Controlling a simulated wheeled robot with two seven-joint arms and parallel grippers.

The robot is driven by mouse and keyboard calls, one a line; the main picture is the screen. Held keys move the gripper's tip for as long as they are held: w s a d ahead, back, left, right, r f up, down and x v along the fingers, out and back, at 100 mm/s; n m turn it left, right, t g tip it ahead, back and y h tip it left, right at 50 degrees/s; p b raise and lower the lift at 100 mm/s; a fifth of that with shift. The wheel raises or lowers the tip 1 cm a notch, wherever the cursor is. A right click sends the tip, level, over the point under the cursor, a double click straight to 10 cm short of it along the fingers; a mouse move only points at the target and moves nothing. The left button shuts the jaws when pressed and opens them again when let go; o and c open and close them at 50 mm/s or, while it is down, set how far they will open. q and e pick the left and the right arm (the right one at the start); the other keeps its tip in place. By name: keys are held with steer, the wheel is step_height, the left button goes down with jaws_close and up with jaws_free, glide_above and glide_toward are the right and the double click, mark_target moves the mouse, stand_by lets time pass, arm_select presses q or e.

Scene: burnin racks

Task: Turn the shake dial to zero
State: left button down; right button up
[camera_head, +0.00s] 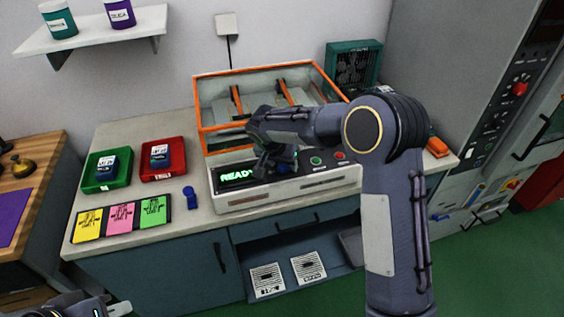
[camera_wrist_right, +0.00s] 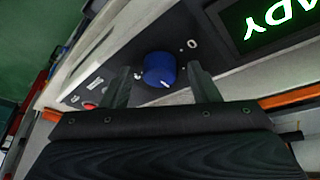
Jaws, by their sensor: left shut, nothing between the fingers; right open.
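The shake dial (camera_wrist_right: 159,68) is a blue knob on the dark front panel of a machine. In the right wrist view a white mark shows on its lower edge, and a white 0 (camera_wrist_right: 192,44) is printed on the panel to its upper right. My right gripper (camera_wrist_right: 158,72) is open, with one finger on each side of the dial; whether they touch it I cannot tell. In the head view my right gripper (camera_head: 274,163) is at the panel and largely covers the dial. My left gripper (camera_head: 104,307) is shut and empty at the bottom left, partly out of frame.
The machine's green display (camera_head: 237,175) reads READY. Green (camera_head: 315,161) and red (camera_head: 340,155) buttons sit right of the dial. An orange-framed clear lid (camera_head: 265,70) stands behind. Green (camera_head: 92,182) and red (camera_head: 176,150) trays and a colored card strip (camera_head: 121,218) lie left on the counter.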

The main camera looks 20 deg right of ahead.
steer(key=c, duration=1)
steer(key=shift+o, duration=0.2)
